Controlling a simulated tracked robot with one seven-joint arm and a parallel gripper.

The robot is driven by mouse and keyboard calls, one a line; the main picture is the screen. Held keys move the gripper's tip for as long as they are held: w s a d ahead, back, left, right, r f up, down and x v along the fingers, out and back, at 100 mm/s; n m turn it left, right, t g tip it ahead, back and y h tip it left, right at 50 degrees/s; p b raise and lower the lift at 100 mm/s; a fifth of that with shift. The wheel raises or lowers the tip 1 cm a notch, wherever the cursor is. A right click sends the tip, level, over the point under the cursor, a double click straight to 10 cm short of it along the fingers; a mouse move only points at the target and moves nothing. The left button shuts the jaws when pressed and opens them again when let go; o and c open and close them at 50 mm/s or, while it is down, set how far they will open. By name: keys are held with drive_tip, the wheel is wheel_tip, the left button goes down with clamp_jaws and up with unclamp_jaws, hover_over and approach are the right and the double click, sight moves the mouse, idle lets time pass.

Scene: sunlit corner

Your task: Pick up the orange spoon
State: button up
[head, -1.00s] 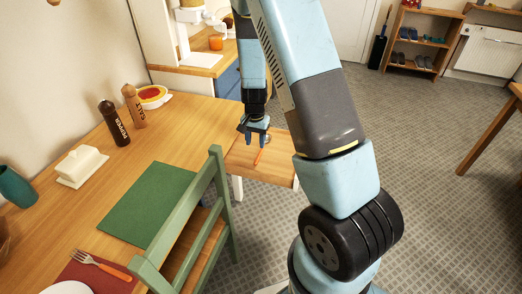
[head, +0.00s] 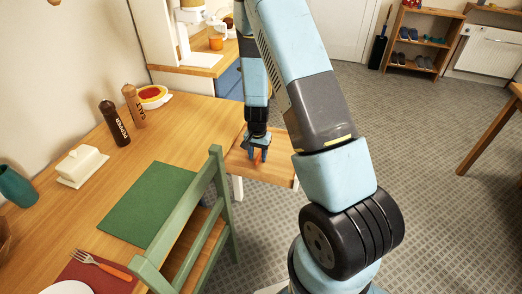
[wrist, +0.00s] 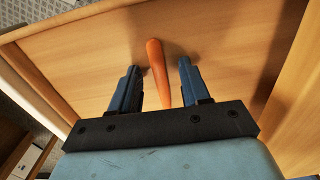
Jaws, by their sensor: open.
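My gripper (wrist: 157,80) is open, with one finger on each side of the handle and a gap on both sides.
The table (head: 180,125) holds a green mat (head: 150,200), a pepper mill (head: 114,124), a salt mill (head: 133,106), a butter dish (head: 82,166) and a fork (head: 104,264). Open floor lies to the right.

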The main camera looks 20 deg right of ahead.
drive_tip(key=shift+c, duration=0.4)
clamp_jaws()
